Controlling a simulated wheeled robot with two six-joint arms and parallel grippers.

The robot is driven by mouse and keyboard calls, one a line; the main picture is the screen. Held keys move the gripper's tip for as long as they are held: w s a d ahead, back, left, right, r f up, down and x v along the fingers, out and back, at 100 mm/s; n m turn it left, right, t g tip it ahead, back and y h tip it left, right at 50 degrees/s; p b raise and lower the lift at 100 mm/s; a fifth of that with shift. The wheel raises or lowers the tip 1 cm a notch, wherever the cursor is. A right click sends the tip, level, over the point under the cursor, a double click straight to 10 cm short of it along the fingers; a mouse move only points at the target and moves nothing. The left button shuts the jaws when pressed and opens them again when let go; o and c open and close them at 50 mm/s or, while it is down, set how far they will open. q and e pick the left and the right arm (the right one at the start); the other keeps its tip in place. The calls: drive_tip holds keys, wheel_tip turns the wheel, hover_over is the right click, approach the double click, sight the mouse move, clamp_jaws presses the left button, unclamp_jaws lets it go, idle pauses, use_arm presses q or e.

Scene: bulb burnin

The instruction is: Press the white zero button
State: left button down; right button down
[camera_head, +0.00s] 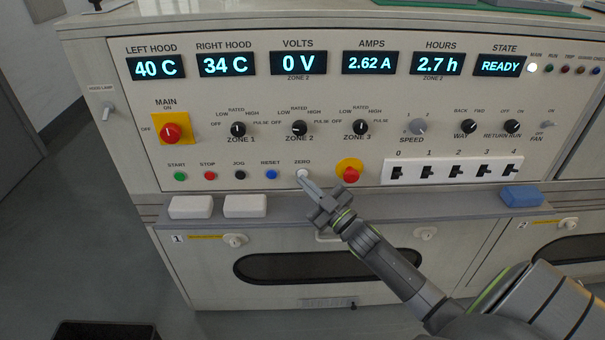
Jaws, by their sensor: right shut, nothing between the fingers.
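The white zero button (302,173) is on the control panel (330,148), under the label ZERO, to the right of the blue reset button (271,174). My right gripper (304,179) is shut and empty. Its fingertips lie at the lower edge of the white button in the picture. I cannot tell whether they touch it. The upper part of the button shows above the fingertips. My left gripper is not in view.
A red stop knob on a yellow plate (349,171) is just right of my gripper. Green, red and black buttons are to the left. Two white blocks (191,207) and a blue block (521,196) lie on the ledge. The displays read 0 V and READY.

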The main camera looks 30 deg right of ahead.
drive_tip(key=shift+s+a+r+p, duration=0.3)
drive_tip(key=shift+s+a+p, duration=0.05)
drive_tip(key=shift+s+p, duration=0.15)
drive_tip(key=shift+s+a+p, duration=0.25)
drive_tip(key=shift+s+a, duration=0.15)
drive_tip(key=shift+s, duration=0.25)
drive_tip(key=shift+s+a+p, duration=0.25)
drive_tip(key=shift+s+a, duration=0.1)
drive_tip(key=shift+s, duration=0.25)
drive_tip(key=shift+s+a+f, duration=0.15)
drive_tip(key=shift+s, duration=0.1)
drive_tip(key=shift+f, duration=0.1)
